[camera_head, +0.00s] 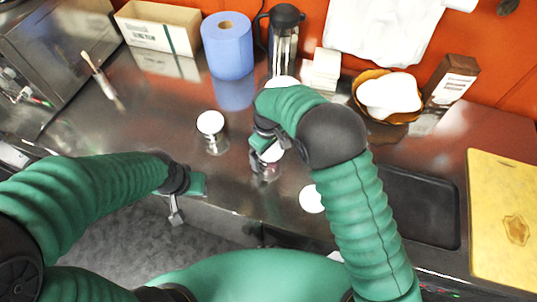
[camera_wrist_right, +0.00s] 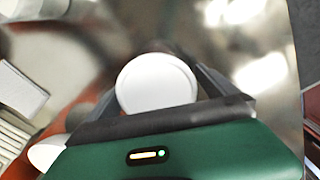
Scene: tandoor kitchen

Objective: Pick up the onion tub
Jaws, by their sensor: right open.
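A round white-lidded tub (camera_wrist_right: 155,83) is between the two fingers of my right gripper (camera_wrist_right: 160,90) in the right wrist view. The fingers are open, one on each side of it; I cannot tell if they touch it. In the head view my right gripper (camera_head: 264,146) is over this tub, which it partly hides. Another white-lidded metal tub (camera_head: 211,124) stands upright to the left, and a white lid (camera_head: 312,198) shows to the right. No label tells which is the onion tub. My left gripper (camera_head: 187,200) hangs near the counter's front edge, its opening unclear.
Behind are a blue paper roll (camera_head: 228,46), a dark jug (camera_head: 284,35), a cardboard box (camera_head: 158,28) and an orange bowl (camera_head: 388,97) with white contents. A black tray (camera_head: 418,207) and a wooden board (camera_head: 503,215) lie at right. The counter's left middle is mostly clear.

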